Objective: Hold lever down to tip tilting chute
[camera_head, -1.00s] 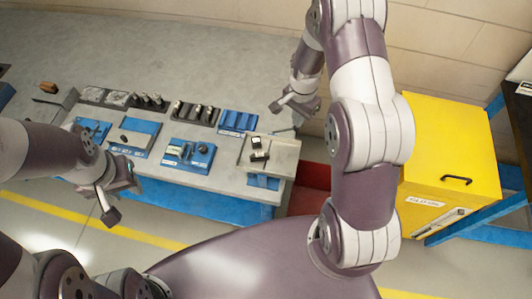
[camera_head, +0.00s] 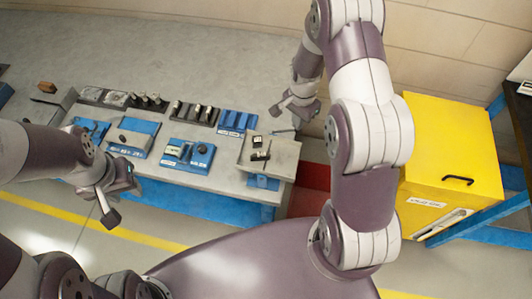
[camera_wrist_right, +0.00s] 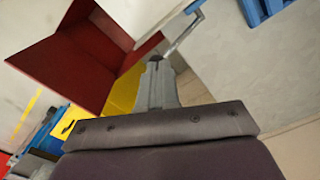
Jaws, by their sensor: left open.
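The tilting chute appears to be the pale grey plate (camera_head: 249,154) with a blue support (camera_head: 262,182) at the right end of the bench. Small dark pieces (camera_head: 260,155) lie on it. A thin grey rod, likely the lever (camera_head: 284,132), sticks out at its back right, below my right gripper (camera_head: 288,104). In the right wrist view the rod (camera_wrist_right: 183,35) runs up and right from the fingertips (camera_wrist_right: 155,60), which look closed together; I cannot tell if they touch it. My left gripper (camera_head: 116,200) is open and empty, in front of the bench's left part.
The grey bench (camera_head: 222,180) holds blue fixtures (camera_head: 190,153) and several dark trays with metal parts. A red bin (camera_head: 312,178) stands right of the bench and also shows in the wrist view (camera_wrist_right: 72,62). A yellow cabinet (camera_head: 450,140) stands further right.

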